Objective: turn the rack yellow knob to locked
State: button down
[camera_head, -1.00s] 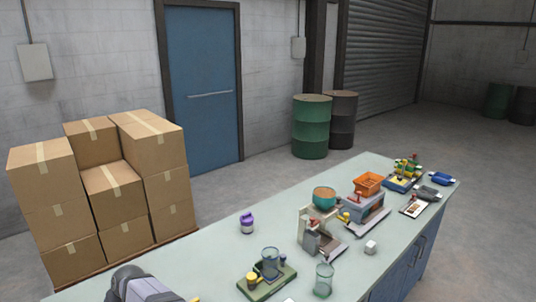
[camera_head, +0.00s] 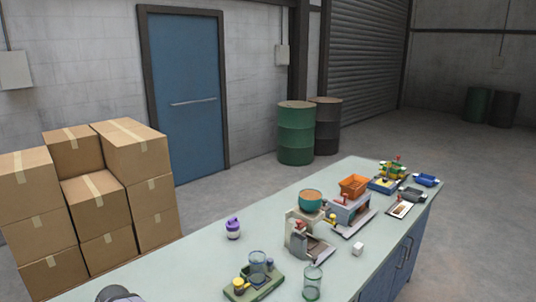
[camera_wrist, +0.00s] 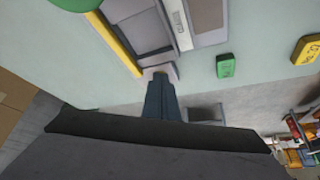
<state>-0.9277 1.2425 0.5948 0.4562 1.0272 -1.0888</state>
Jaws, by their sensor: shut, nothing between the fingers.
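The yellow knob (camera_head: 239,284) nearest me stands on the left of a green base (camera_head: 243,296) that also carries a clear glass jar (camera_head: 258,263). A second yellow knob (camera_head: 333,217) shows by the grey machine farther back. I cannot tell which belongs to the rack, or how either is turned. My gripper (camera_wrist: 161,72) is shut and empty in the wrist view, its tips close to a grey part with a yellow bar (camera_wrist: 120,43). In the head view only a grey piece of my arm shows at the bottom left, so the gripper's distance to the knobs is unclear.
The bench's left part is fairly clear. A green block (camera_wrist: 225,66) lies right of my fingers in the wrist view.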

jog(key=shift+s+a, duration=0.1)
jog(key=shift+a, duration=0.1)
dwell(0.4)
jog(key=shift+s+r+b, duration=0.1)
jog(key=shift+b, duration=0.2)
dwell(0.3)
jog(key=shift+d+b, duration=0.35)
jog(key=shift+b, duration=0.2)
notch_tip(320, 180, up, 6)
jog(key=p, duration=0.4)
dwell(0.3)
